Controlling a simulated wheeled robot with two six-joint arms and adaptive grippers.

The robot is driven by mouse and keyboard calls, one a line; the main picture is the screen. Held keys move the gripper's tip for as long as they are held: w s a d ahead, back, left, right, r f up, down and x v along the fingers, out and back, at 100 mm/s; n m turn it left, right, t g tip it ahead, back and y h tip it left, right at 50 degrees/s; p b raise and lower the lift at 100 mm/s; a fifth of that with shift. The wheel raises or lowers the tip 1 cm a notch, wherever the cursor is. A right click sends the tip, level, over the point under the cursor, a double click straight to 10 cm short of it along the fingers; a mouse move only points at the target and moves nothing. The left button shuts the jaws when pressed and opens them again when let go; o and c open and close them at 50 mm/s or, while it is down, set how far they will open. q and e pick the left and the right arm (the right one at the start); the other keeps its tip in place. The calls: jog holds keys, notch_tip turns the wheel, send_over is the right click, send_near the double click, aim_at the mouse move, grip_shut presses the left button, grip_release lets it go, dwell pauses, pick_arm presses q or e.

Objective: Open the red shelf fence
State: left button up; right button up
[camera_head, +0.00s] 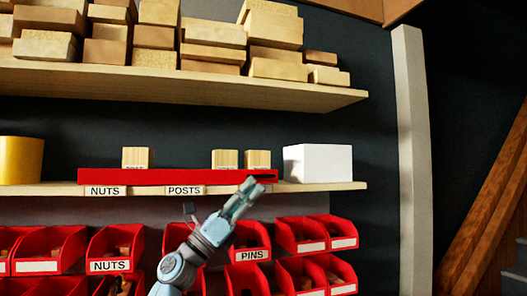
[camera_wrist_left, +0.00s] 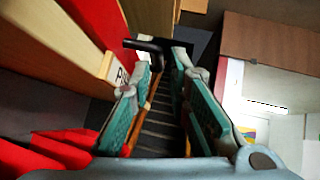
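The red shelf fence (camera_head: 150,177) runs along the front of the lower shelf, in front of small wooden blocks. It also shows at the upper left of the left wrist view (camera_wrist_left: 103,22). A small dark handle (camera_head: 265,178) is at the fence's right end. In the left wrist view a black bar-like handle (camera_wrist_left: 150,46) lies at the far end of the gap between my finger pads. My left gripper (camera_head: 250,187) is just below and in front of the fence's right end. Its fingers are apart, with nothing clearly gripped. My right gripper is out of view.
A white box (camera_head: 318,164) stands right of the fence and a yellow container (camera_head: 20,160) at far left. Wooden blocks (camera_head: 225,159) stand behind the fence. Red bins (camera_head: 300,234) hang below. A pale post (camera_head: 411,150) stands to the right.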

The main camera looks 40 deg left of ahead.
aim_at(263, 177)
pick_arm(q)
jog(key=p+x, duration=0.1)
jog(key=x, duration=0.1)
jog(key=p+x, duration=0.1)
jog(key=x, duration=0.2)
jog(key=shift+w+f, duration=0.2)
jog(key=shift+w, duration=0.05)
jog(key=shift+s+d+r, duration=0.1)
jog(key=shift+s+r, duration=0.05)
jog(key=shift+r, duration=0.05)
jog(key=shift+s, duration=0.1)
jog(key=shift+f, duration=0.1)
grip_shut()
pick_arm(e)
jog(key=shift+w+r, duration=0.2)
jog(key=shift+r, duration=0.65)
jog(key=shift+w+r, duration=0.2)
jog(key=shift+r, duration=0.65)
